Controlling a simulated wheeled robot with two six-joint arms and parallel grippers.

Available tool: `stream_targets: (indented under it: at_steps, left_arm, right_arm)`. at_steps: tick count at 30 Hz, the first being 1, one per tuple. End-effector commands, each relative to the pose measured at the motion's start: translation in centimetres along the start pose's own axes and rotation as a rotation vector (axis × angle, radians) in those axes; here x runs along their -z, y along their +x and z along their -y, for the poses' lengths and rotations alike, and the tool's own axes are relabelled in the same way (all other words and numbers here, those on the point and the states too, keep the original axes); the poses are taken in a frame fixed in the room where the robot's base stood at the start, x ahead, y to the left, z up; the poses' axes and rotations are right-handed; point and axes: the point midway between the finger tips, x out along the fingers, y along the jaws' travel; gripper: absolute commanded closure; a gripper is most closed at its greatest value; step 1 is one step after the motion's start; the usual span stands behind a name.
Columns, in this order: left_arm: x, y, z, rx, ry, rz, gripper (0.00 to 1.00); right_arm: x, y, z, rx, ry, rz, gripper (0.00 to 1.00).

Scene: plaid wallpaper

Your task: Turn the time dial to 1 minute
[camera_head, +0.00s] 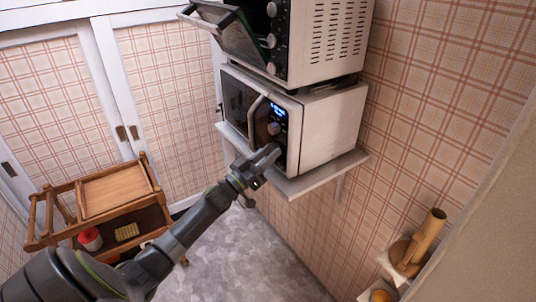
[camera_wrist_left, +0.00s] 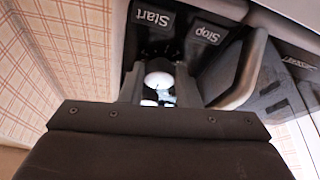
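The white microwave (camera_head: 330,125) stands on a wall shelf, with its dark control panel at its front. A lit blue display and a grey round dial (camera_head: 274,129) show on the panel. My left gripper (camera_head: 268,157) is just in front of the panel, below that dial, and hides the part behind it. In the left wrist view its fingers (camera_wrist_left: 160,88) stand apart, with a pale round knob (camera_wrist_left: 158,79) between them. I cannot tell whether they touch it. The Start button (camera_wrist_left: 153,18) and Stop button (camera_wrist_left: 207,33) show beyond. No right gripper shows.
The microwave door handle (camera_wrist_left: 243,75) is close beside the left gripper. A toaster oven (camera_head: 318,40) with its door open sits above the microwave. A wooden cart (camera_head: 115,190) stands at left. A small shelf with a wooden holder (camera_head: 418,245) is at lower right.

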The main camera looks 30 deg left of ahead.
Motion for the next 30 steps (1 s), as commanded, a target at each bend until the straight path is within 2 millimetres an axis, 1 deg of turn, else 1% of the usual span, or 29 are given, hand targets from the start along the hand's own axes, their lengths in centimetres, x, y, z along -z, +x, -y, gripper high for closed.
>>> stream_targets:
  at_steps: [1, 4, 11, 17, 23, 30]
  left_arm:
    - [0.0, 0.0, 0.0, 0.000, 0.000, 0.000, 0.80]
    - [0.0, 0.0, 0.0, 0.000, 0.000, 0.000, 0.93]
    - [-0.1, -0.1, 0.0, -0.007, 0.017, 0.000, 0.93]
    - [-0.2, -0.1, 0.2, -0.037, 0.089, 0.000, 0.93]
    - [-0.3, -0.1, 0.4, -0.095, 0.228, 0.000, 0.93]
    - [-0.2, -0.1, 0.7, -0.181, 0.438, 0.000, 0.93]
  right_arm:
    - [0.0, 0.0, 0.0, 0.000, 0.000, 0.000, 0.49]
    - [0.0, 0.0, 0.0, 0.000, 0.000, 0.000, 0.49]
    - [0.0, 0.2, 0.0, 0.000, 0.000, 0.000, 0.49]
    - [-0.1, 1.1, 0.1, 0.000, 0.000, 0.000, 0.49]
    - [-0.3, 2.6, 0.2, 0.000, 0.000, 0.000, 0.49]
    - [-0.5, 4.3, 0.4, 0.000, 0.000, 0.000, 0.49]
